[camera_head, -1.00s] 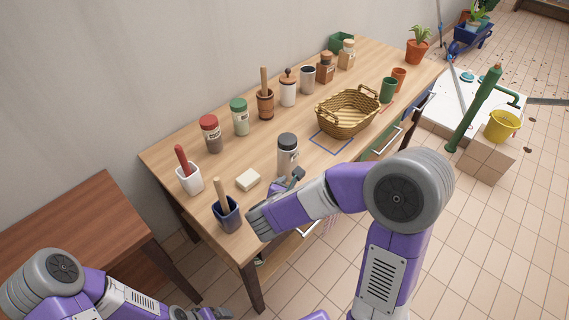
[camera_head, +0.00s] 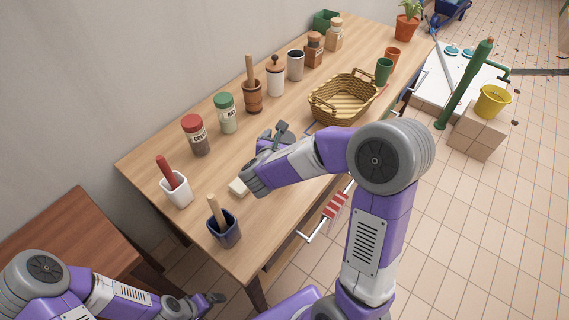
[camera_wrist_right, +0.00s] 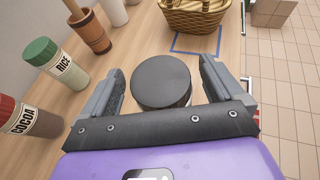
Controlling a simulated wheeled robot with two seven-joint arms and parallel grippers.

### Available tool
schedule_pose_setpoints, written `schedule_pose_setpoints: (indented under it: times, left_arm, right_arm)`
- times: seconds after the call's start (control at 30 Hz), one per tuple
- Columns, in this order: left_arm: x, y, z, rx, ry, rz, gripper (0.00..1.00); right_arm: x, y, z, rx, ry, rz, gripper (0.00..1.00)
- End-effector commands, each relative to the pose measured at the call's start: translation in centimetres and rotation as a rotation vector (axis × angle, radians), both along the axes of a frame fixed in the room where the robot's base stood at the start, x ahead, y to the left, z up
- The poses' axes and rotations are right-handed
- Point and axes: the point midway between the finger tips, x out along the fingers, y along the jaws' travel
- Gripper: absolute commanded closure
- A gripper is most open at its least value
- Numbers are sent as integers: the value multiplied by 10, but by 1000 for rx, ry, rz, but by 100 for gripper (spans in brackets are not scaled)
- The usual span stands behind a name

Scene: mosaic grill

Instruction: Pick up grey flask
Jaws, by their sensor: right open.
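The grey flask shows from above in the right wrist view as its round dark lid (camera_wrist_right: 162,82). Its body is hidden below the lid, and in the head view my right arm hides the flask. My right gripper (camera_wrist_right: 160,68) is open, with one finger on each side of the lid and a small gap showing at each side. In the head view my right gripper (camera_head: 279,131) is over the middle of the table. My left gripper (camera_head: 213,299) is low at the bottom of the head view, mostly hidden, and its jaws cannot be made out.
The wooden table (camera_head: 262,215) carries a wicker basket (camera_head: 343,99), a cocoa jar (camera_head: 196,136), a rice jar (camera_head: 226,113) and a mortar with pestle (camera_head: 252,95). A blue cup (camera_head: 224,229) stands near the front edge.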

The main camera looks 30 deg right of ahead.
Motion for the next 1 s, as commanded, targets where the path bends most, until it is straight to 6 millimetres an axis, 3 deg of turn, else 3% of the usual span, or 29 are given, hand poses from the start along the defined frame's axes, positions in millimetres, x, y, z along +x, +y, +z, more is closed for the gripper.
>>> schedule_pose_setpoints:
  times: [0.27,0.87,1.0]
  left_arm:
    - [0,0,-1,0,0,0,7]
    - [0,0,-1,0,0,0,7]
    - [0,0,-1,0,0,0,7]
  right_arm:
    - [3,-3,-1,1,1,0,6]
    - [3,-3,-1,1,-1,0,96]
    - [3,-3,0,0,-3,-1,97]
